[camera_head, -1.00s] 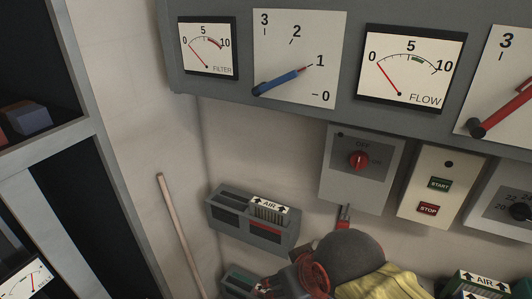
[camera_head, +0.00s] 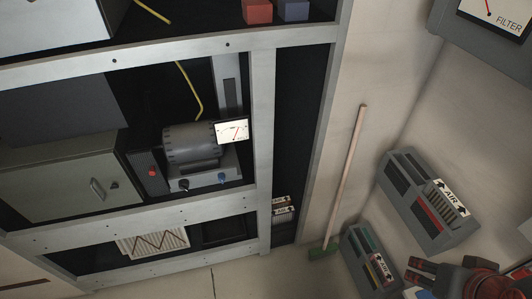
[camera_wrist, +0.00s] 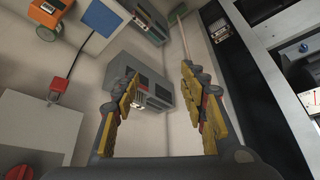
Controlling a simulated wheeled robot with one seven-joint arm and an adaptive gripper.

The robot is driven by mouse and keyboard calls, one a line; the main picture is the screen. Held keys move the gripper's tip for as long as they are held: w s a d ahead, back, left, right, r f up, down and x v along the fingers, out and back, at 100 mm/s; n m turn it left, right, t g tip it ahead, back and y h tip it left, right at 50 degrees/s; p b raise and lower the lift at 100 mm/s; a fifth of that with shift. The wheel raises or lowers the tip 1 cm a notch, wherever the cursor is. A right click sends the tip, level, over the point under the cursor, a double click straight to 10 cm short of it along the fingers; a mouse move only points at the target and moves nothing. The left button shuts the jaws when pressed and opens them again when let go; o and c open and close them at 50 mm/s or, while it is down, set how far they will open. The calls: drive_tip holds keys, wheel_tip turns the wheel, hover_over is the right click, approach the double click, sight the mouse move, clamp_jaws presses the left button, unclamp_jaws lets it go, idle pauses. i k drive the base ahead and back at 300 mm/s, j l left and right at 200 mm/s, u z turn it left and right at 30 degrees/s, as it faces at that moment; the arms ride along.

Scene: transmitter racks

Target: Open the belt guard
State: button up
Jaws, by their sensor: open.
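In the head view, a grey ribbed motor (camera_head: 190,146) sits in the middle bay of the rack at left. A dark panel with a red knob (camera_head: 148,172) stands at its left side; it may be the belt guard, but I cannot tell for sure. A small white gauge (camera_head: 232,131) is at the motor's right end. My gripper (camera_head: 416,272) is at the lower right, far from the motor. In the wrist view my gripper (camera_wrist: 160,82) is open, with nothing between its yellow-padded fingers. It faces the wall with the grey filter boxes.
The rack frame (camera_head: 262,150) has an upright right of the motor. A grey cabinet with a handle (camera_head: 70,185) is left of it. A broom (camera_head: 345,180) leans at the wall. AIR boxes (camera_head: 425,205) are on the right wall. Floor shows below the rack.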

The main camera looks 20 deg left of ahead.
sight(145, 162)
drive_tip(key=u, duration=2.2)
drive_tip(key=i+j+z, duration=0.1)
drive_tip(key=z, duration=0.35)
drive_tip(key=j+z, duration=0.45)
drive_tip(key=i+j+z, duration=0.1)
drive_tip(key=z, duration=0.3)
